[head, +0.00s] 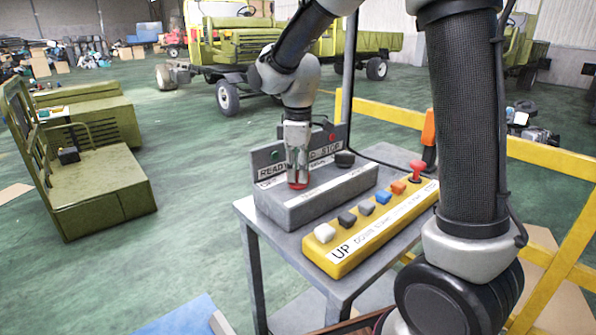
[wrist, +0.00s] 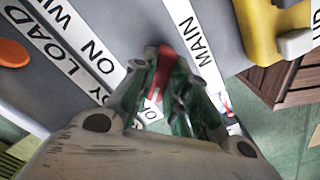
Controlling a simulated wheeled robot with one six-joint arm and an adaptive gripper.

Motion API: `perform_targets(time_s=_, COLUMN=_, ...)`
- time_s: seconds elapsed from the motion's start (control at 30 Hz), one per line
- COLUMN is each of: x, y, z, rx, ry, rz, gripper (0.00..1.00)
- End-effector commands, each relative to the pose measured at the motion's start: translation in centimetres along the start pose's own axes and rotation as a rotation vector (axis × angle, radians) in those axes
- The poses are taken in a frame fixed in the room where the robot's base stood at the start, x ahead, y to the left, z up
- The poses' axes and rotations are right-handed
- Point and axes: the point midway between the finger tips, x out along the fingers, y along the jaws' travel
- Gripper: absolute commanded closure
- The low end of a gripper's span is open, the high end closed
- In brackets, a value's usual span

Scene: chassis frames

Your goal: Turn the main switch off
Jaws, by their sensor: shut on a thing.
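The main switch is a red handle (head: 298,185) on the sloped top of a grey control box (head: 335,193), on a metal cart. In the wrist view the red handle (wrist: 162,72) lies between my fingertips, beside a white label reading MAIN (wrist: 200,45). An ON label (wrist: 92,50) is to its left, and a partly hidden label starting with O (wrist: 150,111) is below it. The handle's lower end points toward that label; my fingers hide its exact setting. My gripper (head: 298,181) reaches down from above and is shut on the red handle.
A yellow pendant (head: 375,235) with several coloured buttons and a red knob lies on the cart (head: 300,262) in front of the box. A black knob (head: 344,159) sits right of my gripper. A yellow rail (head: 550,155) runs behind at right.

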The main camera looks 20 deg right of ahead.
Motion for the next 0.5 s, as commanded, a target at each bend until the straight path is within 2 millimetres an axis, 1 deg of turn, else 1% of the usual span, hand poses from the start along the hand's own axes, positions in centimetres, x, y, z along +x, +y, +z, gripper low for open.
perform_targets(time_s=0.2, x=-0.05, y=0.05, z=-0.02, rx=-0.066, ry=0.001, rz=0.002, gripper=1.00)
perform_targets(time_s=0.5, x=-0.05, y=0.05, z=-0.02, rx=-0.089, ry=0.001, rz=0.002, gripper=1.00)
